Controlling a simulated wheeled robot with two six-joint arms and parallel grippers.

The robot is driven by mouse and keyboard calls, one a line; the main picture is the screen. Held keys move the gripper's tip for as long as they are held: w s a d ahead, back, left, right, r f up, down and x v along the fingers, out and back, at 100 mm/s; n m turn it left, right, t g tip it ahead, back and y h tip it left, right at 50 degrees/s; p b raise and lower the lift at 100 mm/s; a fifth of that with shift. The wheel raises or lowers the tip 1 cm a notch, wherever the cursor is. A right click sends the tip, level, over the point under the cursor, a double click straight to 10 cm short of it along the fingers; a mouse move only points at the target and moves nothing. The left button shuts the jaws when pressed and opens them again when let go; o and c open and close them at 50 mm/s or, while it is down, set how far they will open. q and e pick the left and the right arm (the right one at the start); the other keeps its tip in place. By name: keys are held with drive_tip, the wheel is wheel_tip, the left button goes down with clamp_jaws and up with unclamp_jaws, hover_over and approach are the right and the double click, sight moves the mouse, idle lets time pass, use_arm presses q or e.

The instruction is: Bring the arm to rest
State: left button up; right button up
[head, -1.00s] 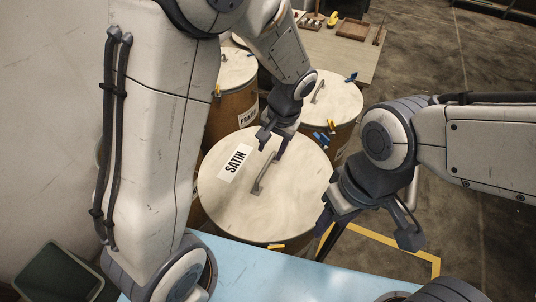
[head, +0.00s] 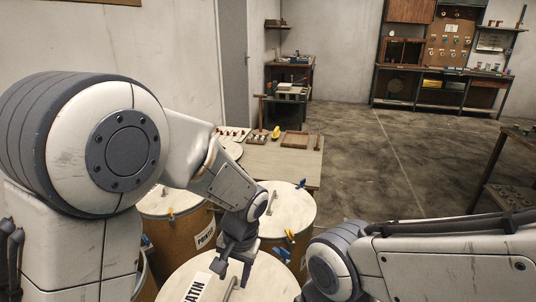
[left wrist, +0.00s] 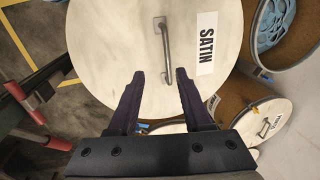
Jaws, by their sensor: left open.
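My left gripper (head: 236,264) is above the round white lid marked SATIN (head: 257,277) in the head view. The label (left wrist: 206,43) is right of the handle. My right arm crosses the lower right of the head view, and its gripper is out of frame.
More lidded drums (head: 287,208) stand behind the SATIN one, with a wooden table (head: 268,158) beyond them holding small trays and a yellow item. A workbench (head: 440,88) stands at the far wall and a dark table (head: 510,180) at the right. The floor between is clear.

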use_arm(q)
drive_tip(key=s+d+r+m+h, duration=0.1)
drive_tip(key=s+d+r+m, duration=0.15)
drive_tip(key=s, duration=0.65)
drive_tip(key=s+d+r+m+h, duration=0.2)
drive_tip(key=s+r, duration=0.2)
drive_tip(key=s, duration=0.5)
wheel_tip(320, 180, up, 14)
drive_tip(key=p, duration=1.4)
drive_tip(key=shift+s+d, duration=0.15)
drive_tip(key=shift+s, duration=0.1)
